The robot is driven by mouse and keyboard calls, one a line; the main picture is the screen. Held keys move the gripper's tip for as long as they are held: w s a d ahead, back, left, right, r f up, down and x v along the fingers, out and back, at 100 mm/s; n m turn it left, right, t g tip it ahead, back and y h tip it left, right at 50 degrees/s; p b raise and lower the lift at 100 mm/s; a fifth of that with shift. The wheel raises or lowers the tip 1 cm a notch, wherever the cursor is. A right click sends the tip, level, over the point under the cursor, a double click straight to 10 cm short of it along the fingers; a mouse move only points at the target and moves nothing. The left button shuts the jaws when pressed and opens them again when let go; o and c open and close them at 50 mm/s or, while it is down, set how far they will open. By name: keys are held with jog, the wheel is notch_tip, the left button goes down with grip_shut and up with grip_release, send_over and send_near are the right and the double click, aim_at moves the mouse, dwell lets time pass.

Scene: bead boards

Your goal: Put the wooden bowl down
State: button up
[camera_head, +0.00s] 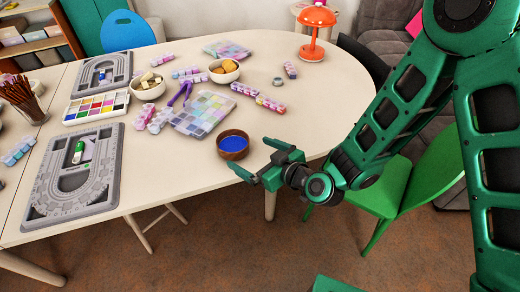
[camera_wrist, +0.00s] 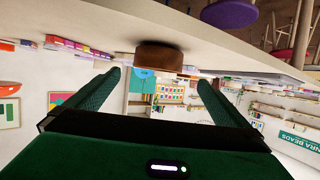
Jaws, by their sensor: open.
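The wooden bowl (camera_head: 233,156) stands upright on the pale table (camera_head: 180,205) near its front edge, with something blue filling its inside. In the wrist view, which is upside down, the bowl (camera_wrist: 158,58) shows as a brown shape against the table top, beyond the fingertips. My gripper (camera_head: 257,160) is open and empty, just to the right of and in front of the bowl in the head view. Its two fingers (camera_wrist: 160,82) are spread wide in the wrist view, with a gap between them and the bowl.
Behind the bowl lie a bead organiser (camera_head: 202,113) and bead tubes (camera_head: 258,98). Two pale bowls, one here (camera_head: 224,71), stand farther back, with an orange lamp (camera_head: 316,30). Grey bead boards (camera_head: 75,185) lie at left. A green chair (camera_head: 425,185) stands by the table. Table left of the bowl is clear.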

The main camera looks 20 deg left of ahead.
jog(key=shift+d, duration=0.3)
jog(key=w+d+r+m+h, duration=0.2)
jog(key=w+d+h, duration=0.1)
jog(key=d, duration=1)
jog(key=w+d+r+m+h, duration=0.2)
jog(key=w+d+r+h, duration=0.1)
jog(key=d, duration=1)
jog(key=w+d+r+m+h, duration=0.2)
jog(key=w+d+h, duration=0.15)
jog(key=d, duration=0.95)
jog(key=s+d+r+m+g+h, duration=0.1)
jog(key=s+d+r+m, duration=0.2)
jog(key=d, duration=0.5)
jog(key=s+d+r+m+g+h, duration=0.1)
jog(key=s+d+m+g+h, duration=0.15)
jog(key=s+d, duration=0.45)
jog(key=s+d+r+m+g, duration=0.1)
jog(key=s+d+m, duration=0.3)
jog(key=s, duration=0.4)
jog(key=s+d+r+m+g, duration=0.1)
jog(key=s+d+r+m, duration=0.2)
jog(key=s, duration=0.6)
jog(key=shift+d+r+m+y, duration=0.3)
jog(key=shift+d+m, duration=0.25)
jog(key=shift+d, duration=0.45)
jog(key=shift+g, duration=0.25)
